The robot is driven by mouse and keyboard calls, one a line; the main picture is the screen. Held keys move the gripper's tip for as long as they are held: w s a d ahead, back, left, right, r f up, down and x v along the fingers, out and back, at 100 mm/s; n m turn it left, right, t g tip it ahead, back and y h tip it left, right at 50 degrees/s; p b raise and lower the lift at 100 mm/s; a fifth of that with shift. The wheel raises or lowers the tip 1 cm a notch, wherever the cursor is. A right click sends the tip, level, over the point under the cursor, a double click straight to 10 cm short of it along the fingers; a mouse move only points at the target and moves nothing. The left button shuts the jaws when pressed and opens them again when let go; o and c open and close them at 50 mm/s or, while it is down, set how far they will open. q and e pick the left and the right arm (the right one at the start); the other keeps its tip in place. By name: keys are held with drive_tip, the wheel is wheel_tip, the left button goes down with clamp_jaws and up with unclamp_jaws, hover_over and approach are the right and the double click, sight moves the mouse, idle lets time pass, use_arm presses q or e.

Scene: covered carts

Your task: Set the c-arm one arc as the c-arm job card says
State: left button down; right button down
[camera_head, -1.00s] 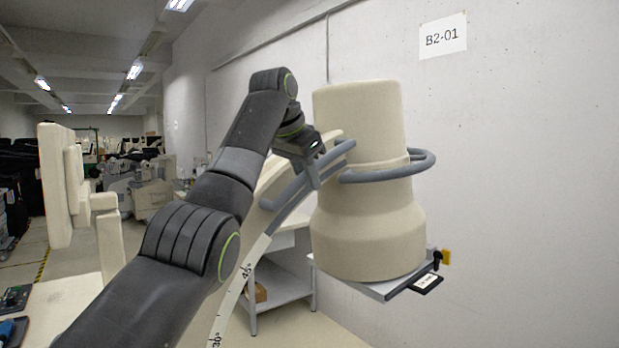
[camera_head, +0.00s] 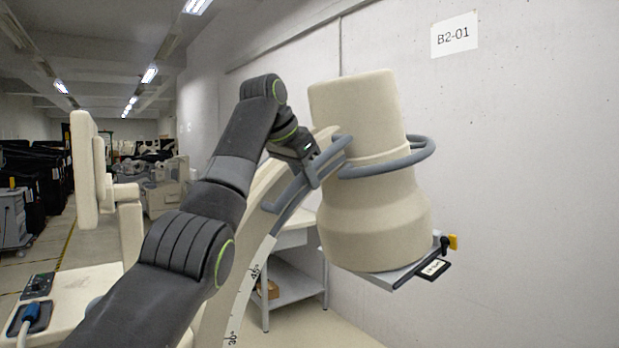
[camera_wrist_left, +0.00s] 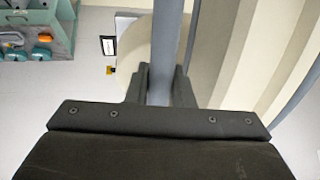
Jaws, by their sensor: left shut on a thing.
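The c-arm's beige arc (camera_head: 215,318) curves up behind my left arm. Its white scale strip (camera_head: 246,292) shows the marks 45° and 30°. At the arc's upper end is a large beige drum-shaped head (camera_head: 365,115), tilted with its top to the left. A grey handle rail (camera_head: 272,206) runs along the arc, and a grey ring handle (camera_head: 420,157) goes around the head. My left gripper (camera_head: 314,178) is shut on the rail; the left wrist view shows the grey bar (camera_wrist_left: 167,45) between its fingers. My right gripper is out of view. No readable job card shows.
A plate under the head carries a small black-framed label (camera_head: 433,269), too small to read, and a yellow knob (camera_head: 453,242). A wall sign (camera_head: 454,35) reads B2-01. A grey shelf cart (camera_head: 295,287) stands behind the arc. A control panel (camera_head: 37,286) and blue connector (camera_head: 33,312) lie at lower left.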

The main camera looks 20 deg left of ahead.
use_arm(q)
drive_tip(key=shift+r, duration=0.1)
drive_tip(key=c, duration=1.4)
unclamp_jaws()
drive_tip(key=shift+s+a, duration=0.1)
drive_tip(key=shift+o, duration=0.5)
drive_tip(key=shift+r, duration=0.1)
drive_tip(key=shift+r, duration=0.1)
drive_tip(key=shift+s+r, duration=0.2)
drive_tip(key=v, duration=1.6)
drive_tip(key=shift+s+r, duration=0.25)
drive_tip(key=shift+s, duration=0.05)
